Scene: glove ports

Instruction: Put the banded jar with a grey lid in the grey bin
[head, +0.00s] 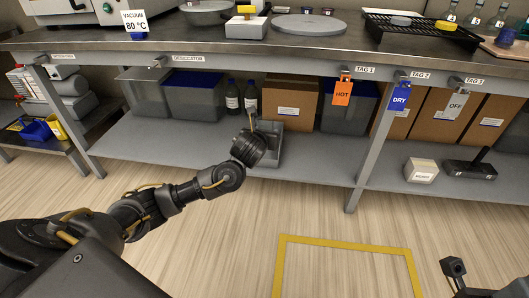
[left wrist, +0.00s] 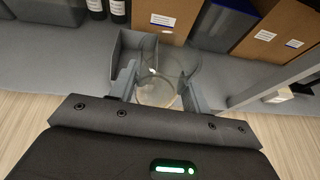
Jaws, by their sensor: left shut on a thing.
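My left gripper (left wrist: 160,88) is shut on a clear glass jar (left wrist: 158,92), which sits between its two grey fingers in the left wrist view. No band or grey lid can be made out on it. The open grey bin (left wrist: 128,50) is just beyond the fingers, and the jar overlaps its right part in the picture. In the head view the grey bin (head: 273,153) stands on the lower shelf, partly hidden by my left gripper (head: 254,128). Whether the jar is inside or above the bin I cannot tell.
The bench top (head: 330,48) overhangs the lower shelf (head: 320,160). Behind the bin stand dark bottles (head: 232,95), a cardboard box (head: 290,100) and a grey tub with a blue lid (head: 194,100). A bench leg (head: 372,150) is to the right. The shelf between bin and leg is clear.

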